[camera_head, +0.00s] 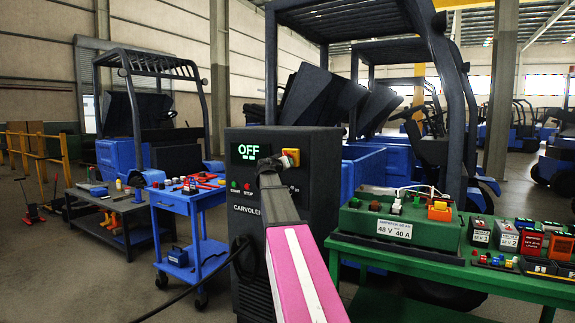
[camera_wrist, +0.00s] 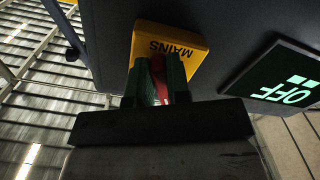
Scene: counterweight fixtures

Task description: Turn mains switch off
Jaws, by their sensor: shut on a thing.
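The mains switch has a yellow plate (camera_head: 291,156) at the upper right of the dark charger cabinet (camera_head: 232,205). In the wrist view the yellow plate (camera_wrist: 188,47) reads MAINS, upside down. A red handle (camera_wrist: 159,78) stands out from it. My gripper (camera_wrist: 158,82) is at the switch, its green-lined fingers shut on the red handle from both sides. In the head view my arm covers the gripper's fingertips and part of the switch. The cabinet's display (camera_head: 250,152) shows OFF in green; it also shows in the wrist view (camera_wrist: 285,92).
A blue cart (camera_head: 190,203) with tools stands left of the cabinet. A green bench (camera_head: 460,269) with a green power unit (camera_head: 400,222) and several small batteries stands at the right. A black cable (camera_head: 190,288) runs across the floor. Forklifts stand behind.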

